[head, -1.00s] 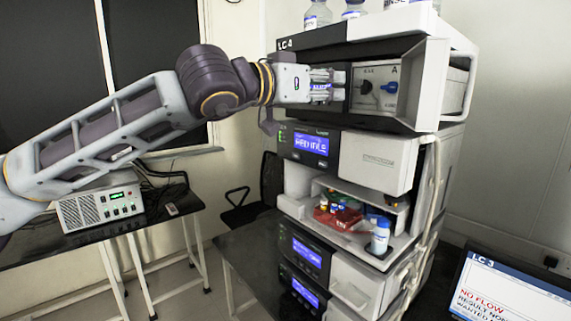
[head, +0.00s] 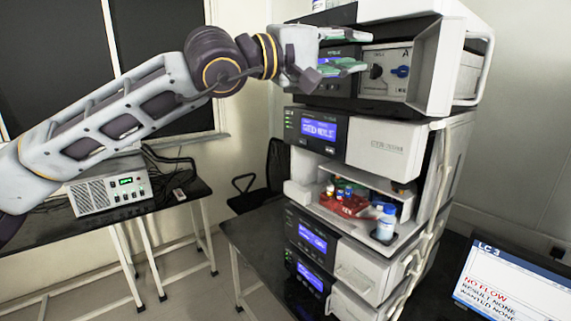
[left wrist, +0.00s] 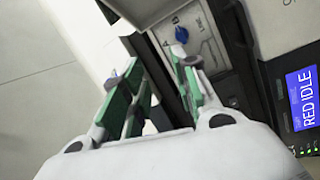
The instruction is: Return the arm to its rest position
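My left gripper (head: 350,50) is open and empty in front of the top unit of the column stack, its two green-padded fingers apart. It hides part of that unit's left side. The valve panel (head: 420,82) beside the fingers carries a dark knob (head: 377,71) and a blue knob (head: 401,71). In the left wrist view the fingers (left wrist: 158,92) are spread with nothing between them, and a blue knob (left wrist: 181,35) shows beyond them. My right gripper is not in view.
A monitor (head: 515,290) reading NO FLOW stands at lower right. A power supply (head: 107,190) sits on a side table under my arm.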

